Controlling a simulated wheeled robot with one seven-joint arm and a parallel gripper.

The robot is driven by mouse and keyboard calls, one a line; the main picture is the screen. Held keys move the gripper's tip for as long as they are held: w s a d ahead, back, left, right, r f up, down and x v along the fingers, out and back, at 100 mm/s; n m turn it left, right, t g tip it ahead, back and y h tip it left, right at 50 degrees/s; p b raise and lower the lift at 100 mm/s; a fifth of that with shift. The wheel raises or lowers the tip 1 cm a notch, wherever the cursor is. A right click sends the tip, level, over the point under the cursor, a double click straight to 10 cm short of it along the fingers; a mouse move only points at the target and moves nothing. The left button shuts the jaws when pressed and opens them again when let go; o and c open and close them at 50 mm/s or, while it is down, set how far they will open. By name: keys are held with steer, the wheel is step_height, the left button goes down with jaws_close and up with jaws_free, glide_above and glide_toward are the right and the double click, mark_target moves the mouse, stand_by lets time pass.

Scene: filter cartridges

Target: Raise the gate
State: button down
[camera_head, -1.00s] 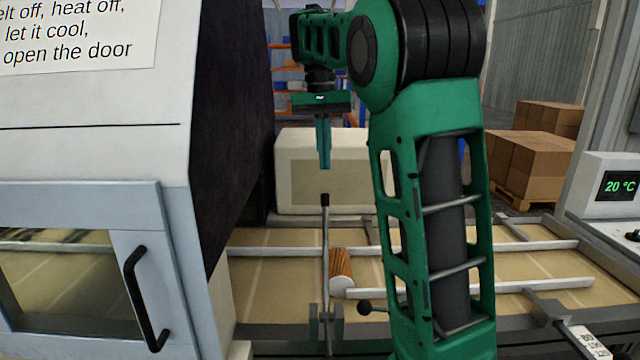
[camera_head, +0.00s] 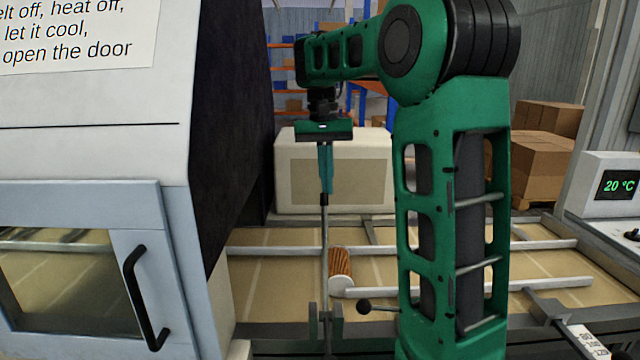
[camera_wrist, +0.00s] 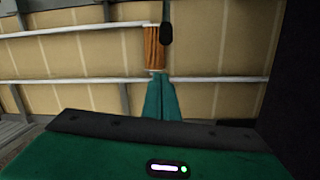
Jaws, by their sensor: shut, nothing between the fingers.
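A thin upright metal rod (camera_head: 325,255) with a black grip on top (camera_head: 324,199) rises from a grey bracket at the belt's near edge. It appears to be the gate's lever; I cannot make out a separate gate panel. The grip also shows in the wrist view (camera_wrist: 167,28), beyond my fingertips. My gripper (camera_head: 326,188) points down, shut and empty, its fingertips just above the grip in the head view. I cannot tell whether they touch it. An orange pleated cartridge with a white end (camera_head: 341,268) lies on the belt just right of the rod.
A tan belt (camera_head: 270,295) with white guide rails (camera_head: 470,287) runs across. A short lever with a black ball knob (camera_head: 365,306) sits right of the bracket. A machine with a windowed door and black handle (camera_head: 147,300) stands left. A display (camera_head: 620,187) reads 20 °C.

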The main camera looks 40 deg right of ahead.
steer(key=s+a, duration=0.1)
steer(key=s+a+r, duration=0.1)
steer(key=shift+s+a+r, duration=0.25)
steer(key=shift+a, duration=0.1)
steer(key=shift+s+d, duration=0.1)
